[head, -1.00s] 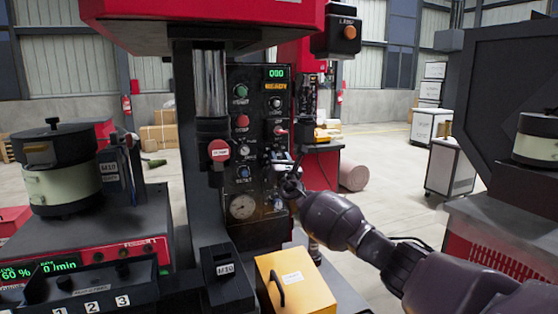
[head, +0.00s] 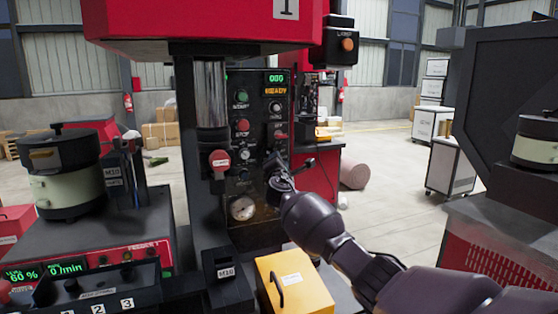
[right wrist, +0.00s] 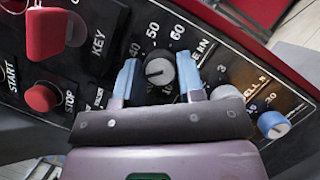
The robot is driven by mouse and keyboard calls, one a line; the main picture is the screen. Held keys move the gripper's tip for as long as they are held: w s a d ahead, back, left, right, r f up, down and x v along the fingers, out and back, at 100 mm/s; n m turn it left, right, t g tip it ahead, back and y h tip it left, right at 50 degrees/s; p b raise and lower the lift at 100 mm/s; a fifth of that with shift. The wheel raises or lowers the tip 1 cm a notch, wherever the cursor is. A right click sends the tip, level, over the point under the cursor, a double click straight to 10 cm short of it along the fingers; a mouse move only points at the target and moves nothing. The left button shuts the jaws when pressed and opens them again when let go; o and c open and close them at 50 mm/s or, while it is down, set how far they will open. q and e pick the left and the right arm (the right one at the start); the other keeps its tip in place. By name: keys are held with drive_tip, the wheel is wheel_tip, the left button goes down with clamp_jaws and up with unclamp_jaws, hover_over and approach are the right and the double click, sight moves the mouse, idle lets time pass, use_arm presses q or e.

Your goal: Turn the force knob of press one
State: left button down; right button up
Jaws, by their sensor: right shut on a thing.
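Press one (head: 200,25) is the red machine marked 1, with a black control panel (head: 262,110) on its front. The force knob (right wrist: 159,70) is a dark round knob with a white pointer line, set in a scale reading 40, 50, 60 and a kN label. My right gripper (right wrist: 158,76) has its two blue-padded fingers on either side of this knob and is shut on it. In the head view my right gripper (head: 277,168) is at the panel's right side and hides the knob. My left gripper is not in view.
In the right wrist view, a red stop button (right wrist: 41,97), a key switch with a red piece (right wrist: 50,35) and a blue-capped knob (right wrist: 273,124) lie close around. A yellow box (head: 295,283) stands below my right arm. A bowl feeder (head: 66,175) stands at left.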

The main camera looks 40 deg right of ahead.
drive_tip(key=m+g+p, duration=0.1)
drive_tip(key=m, duration=0.2)
drive_tip(key=m+g+y+p, duration=0.1)
drive_tip(key=m+p, duration=0.1)
drive_tip(key=m+g+p, duration=0.1)
drive_tip(key=m+p, duration=0.1)
drive_tip(key=m, duration=0.1)
drive_tip(key=shift+r+m, duration=0.15)
drive_tip(key=shift+m, duration=0.15)
drive_tip(key=shift+y, duration=0.3)
drive_tip(key=o, duration=0.9)
drive_tip(key=shift+s+a, duration=0.1)
drive_tip(key=shift+v, duration=5.3)
